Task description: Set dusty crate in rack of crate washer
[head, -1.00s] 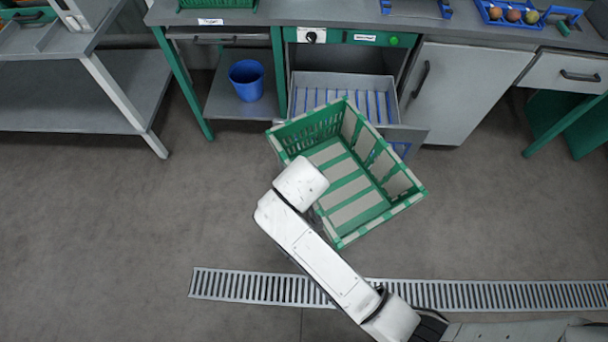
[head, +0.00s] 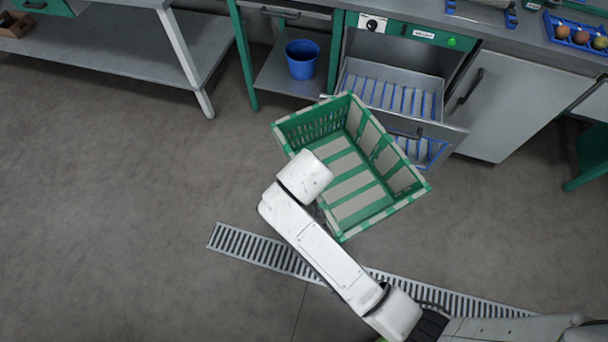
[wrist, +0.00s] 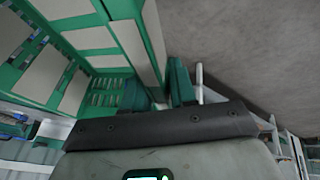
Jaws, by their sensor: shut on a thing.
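A green crate with pale grey dusty patches (head: 362,201) hangs in front of the washer in the head view, its open top facing up. My gripper is hidden behind my white wrist in the head view. In the wrist view my gripper (wrist: 166,88) is shut on the crate's wall (wrist: 137,45), with a green finger on each side. The crate washer (head: 400,40) has its front open. Its rack (head: 392,95), with blue strips on a steel tray, is pulled out behind the crate. The crate hides part of the rack's near left side.
A blue bucket (head: 302,62) stands on a low shelf left of the washer. A cabinet door (head: 520,105) is right of it. A steel table (head: 150,45) stands at far left. A floor drain (head: 265,252) crosses the open floor.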

